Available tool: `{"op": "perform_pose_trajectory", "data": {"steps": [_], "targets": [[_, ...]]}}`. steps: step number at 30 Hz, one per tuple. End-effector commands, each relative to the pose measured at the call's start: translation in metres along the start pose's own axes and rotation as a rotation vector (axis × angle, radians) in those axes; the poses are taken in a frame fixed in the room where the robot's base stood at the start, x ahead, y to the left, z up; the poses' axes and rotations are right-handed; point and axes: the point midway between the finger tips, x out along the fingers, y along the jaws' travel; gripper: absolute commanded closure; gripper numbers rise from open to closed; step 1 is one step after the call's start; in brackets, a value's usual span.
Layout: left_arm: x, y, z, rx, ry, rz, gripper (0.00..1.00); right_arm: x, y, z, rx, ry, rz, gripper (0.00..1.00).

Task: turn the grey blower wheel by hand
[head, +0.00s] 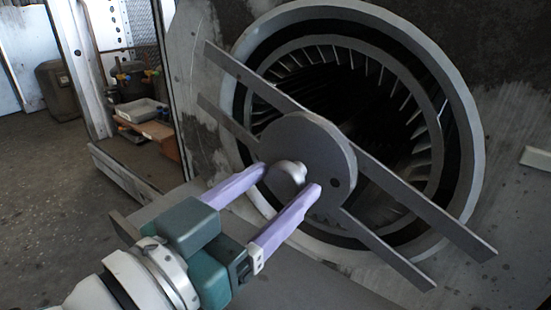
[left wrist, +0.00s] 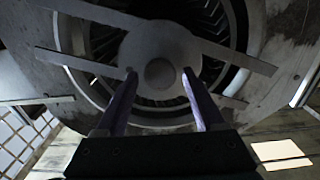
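The grey blower wheel (head: 436,128) is a ring of thin fins inside a round opening in the housing. Its fins also show in the left wrist view (left wrist: 215,14), partly hidden behind a round grey hub plate (head: 318,143) and slanting flat bars (head: 425,211). A short round knob (head: 287,174) sticks out of the hub plate. My left gripper (head: 292,178) is open, with its two lilac fingers pointing at the hub plate on either side of the knob. In the left wrist view the knob (left wrist: 160,73) sits between the fingertips with gaps on both sides. My right gripper is out of view.
A thick grey ring (head: 462,110) rims the opening in the stained housing wall (head: 515,110). The slanting bars cross in front of the opening, close to my left gripper. At the left, a low shelf (head: 150,128) holds a tray (head: 140,110); the floor (head: 60,200) there is clear.

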Motion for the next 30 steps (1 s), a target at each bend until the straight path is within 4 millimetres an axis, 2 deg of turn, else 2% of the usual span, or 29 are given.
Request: {"op": "perform_pose_trajectory", "data": {"steps": [2, 18, 30], "targets": [[-0.0002, -0.0001, 0.0001, 0.0, 0.0, 0.0, 0.4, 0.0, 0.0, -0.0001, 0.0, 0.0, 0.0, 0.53], [-0.0004, -0.0002, 0.0003, 0.0, 0.0, 0.0, 1.0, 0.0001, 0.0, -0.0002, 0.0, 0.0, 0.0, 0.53], [-0.0004, -0.0002, 0.0004, 0.001, -0.001, 0.0, 1.0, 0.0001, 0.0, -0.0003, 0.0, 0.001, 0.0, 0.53]]}}
